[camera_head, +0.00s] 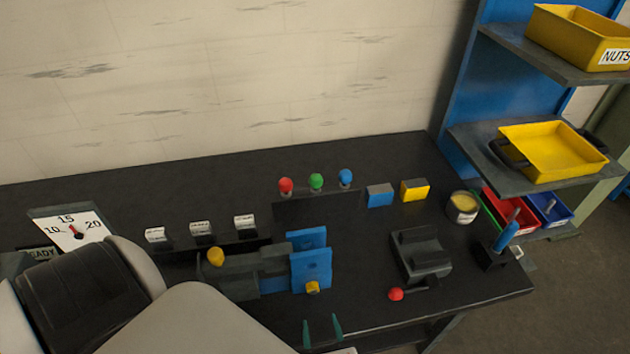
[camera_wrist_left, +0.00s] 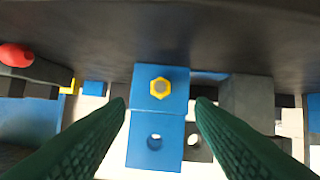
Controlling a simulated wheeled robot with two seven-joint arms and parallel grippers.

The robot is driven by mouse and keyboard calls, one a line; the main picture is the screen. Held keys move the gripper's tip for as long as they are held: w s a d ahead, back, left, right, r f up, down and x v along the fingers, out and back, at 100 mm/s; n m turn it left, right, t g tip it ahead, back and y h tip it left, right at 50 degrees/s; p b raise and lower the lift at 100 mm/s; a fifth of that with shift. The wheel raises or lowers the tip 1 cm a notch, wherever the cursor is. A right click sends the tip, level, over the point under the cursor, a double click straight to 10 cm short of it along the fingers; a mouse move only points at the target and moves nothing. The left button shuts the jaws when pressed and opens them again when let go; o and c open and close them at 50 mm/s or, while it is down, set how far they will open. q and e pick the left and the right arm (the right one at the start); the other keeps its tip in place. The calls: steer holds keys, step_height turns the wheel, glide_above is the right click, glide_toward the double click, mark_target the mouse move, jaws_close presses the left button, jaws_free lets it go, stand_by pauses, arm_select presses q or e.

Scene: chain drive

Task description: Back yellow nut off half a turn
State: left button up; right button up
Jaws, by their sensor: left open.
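The yellow nut (camera_head: 313,287) sits low on the front face of a blue block (camera_head: 311,268) on the bench fixture. My right gripper is not in view.
A dial gauge (camera_head: 75,231) stands at the left. Red, green and blue knobs (camera_head: 316,181) stand behind the fixture. A black vise-like block (camera_head: 419,255) with a red-knobbed lever (camera_head: 396,294) is at the right. Shelves with yellow trays (camera_head: 553,150) are farther right.

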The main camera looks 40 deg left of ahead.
mark_target(313, 292)
arm_select(q)
steer(key=p+x, duration=0.1)
steer(key=x, duration=0.7)
steer(key=shift+r, duration=0.1)
steer(key=shift+w+a+f, duration=0.3)
steer(key=shift+w+a, duration=0.05)
steer(key=shift+a, duration=0.05)
steer(key=shift+w+a+f, duration=0.1)
steer(key=c, duration=1)
